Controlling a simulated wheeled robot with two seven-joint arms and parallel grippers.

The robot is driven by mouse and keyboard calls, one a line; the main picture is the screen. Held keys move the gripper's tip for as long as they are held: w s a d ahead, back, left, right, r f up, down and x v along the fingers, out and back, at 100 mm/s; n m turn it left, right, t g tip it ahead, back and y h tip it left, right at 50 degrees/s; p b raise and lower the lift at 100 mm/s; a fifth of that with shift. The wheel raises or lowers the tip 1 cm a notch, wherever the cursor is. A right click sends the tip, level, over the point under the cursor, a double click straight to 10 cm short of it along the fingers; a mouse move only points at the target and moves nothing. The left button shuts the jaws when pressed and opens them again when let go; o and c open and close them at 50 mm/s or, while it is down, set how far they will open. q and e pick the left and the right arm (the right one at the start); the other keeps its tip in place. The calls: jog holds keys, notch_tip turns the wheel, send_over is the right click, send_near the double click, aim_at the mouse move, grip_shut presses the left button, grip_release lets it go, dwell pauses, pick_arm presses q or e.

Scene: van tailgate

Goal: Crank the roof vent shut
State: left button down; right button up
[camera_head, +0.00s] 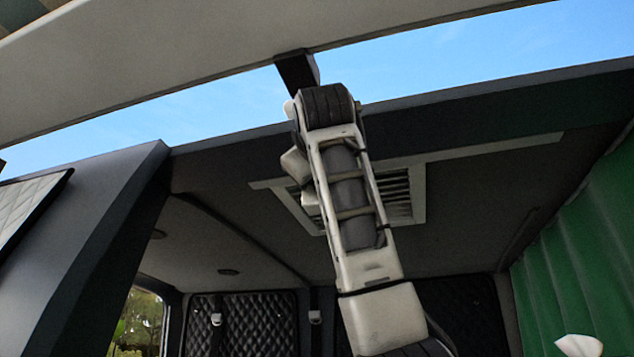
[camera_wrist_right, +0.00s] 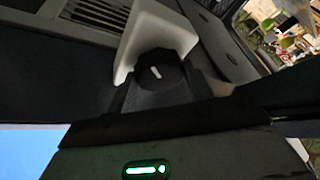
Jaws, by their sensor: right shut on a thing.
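The roof vent (camera_head: 398,195) is a light frame with dark slats in the van's dark ceiling. In the head view my right arm crosses in front of it and hides its middle. In the right wrist view the vent's slats (camera_wrist_right: 100,12) show at upper left, beside a white housing (camera_wrist_right: 157,28). A black round knob with a white mark (camera_wrist_right: 155,72) sits below the housing. My right gripper (camera_wrist_right: 160,92) is shut on this knob, its dark textured fingers on either side. The fingertips are hidden in the head view. How far the vent is open cannot be told. My left gripper is not in view.
The van's rear roof edge (camera_head: 480,112) runs close behind my raised arm, and a pale raised panel (camera_head: 150,65) spans above. A grey pillar (camera_head: 95,255) stands at left and a green ribbed wall (camera_head: 580,265) at right. Open space lies under the ceiling.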

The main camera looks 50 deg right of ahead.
dwell(0.4)
jog(key=o, duration=1)
jog(key=shift+c, duration=0.2)
pick_arm(q)
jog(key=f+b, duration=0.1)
jog(key=b, duration=0.1)
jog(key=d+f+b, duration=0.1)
jog(key=b, duration=0.2)
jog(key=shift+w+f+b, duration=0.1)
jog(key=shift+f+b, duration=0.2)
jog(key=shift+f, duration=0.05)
pick_arm(e)
jog(key=v, duration=1.6)
